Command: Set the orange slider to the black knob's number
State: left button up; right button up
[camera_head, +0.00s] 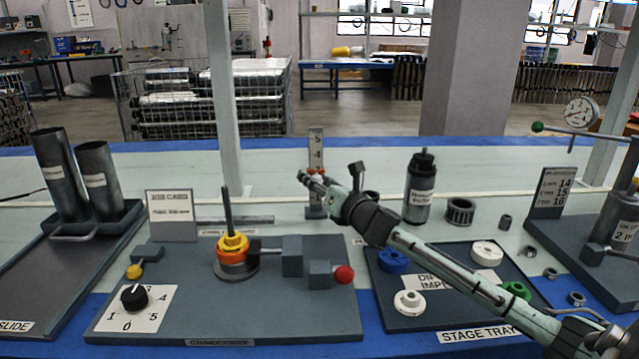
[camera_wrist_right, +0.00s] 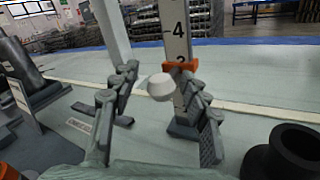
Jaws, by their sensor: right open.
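The upright scale (camera_head: 316,150) stands at the back middle; 5 and 4 show in the head view. The orange slider (camera_wrist_right: 182,66) sits on the scale (camera_wrist_right: 176,22) just below the 4, partly covering a number that looks like 3. A white knob (camera_wrist_right: 161,87) sticks out in front of it. My right gripper (camera_head: 308,181) is at the scale. In the right wrist view, my right gripper (camera_wrist_right: 158,76) is open, its fingers on either side of the white knob. The black knob (camera_head: 134,297) is on a numbered dial (camera_head: 150,318), its white mark pointing up-left; the number there is hard to read.
A pump base plate (camera_head: 270,325) with a yellow-orange stack (camera_head: 232,246) and a red ball handle (camera_head: 344,274) lies left of my right arm. A stage tray (camera_head: 410,322) with coloured rings lies under the arm. A dark cylinder (camera_head: 421,190) stands right of the gripper.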

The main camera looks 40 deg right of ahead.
jog(key=s, duration=1.2)
jog(key=shift+a, duration=0.45)
jog(key=shift+f, duration=0.1)
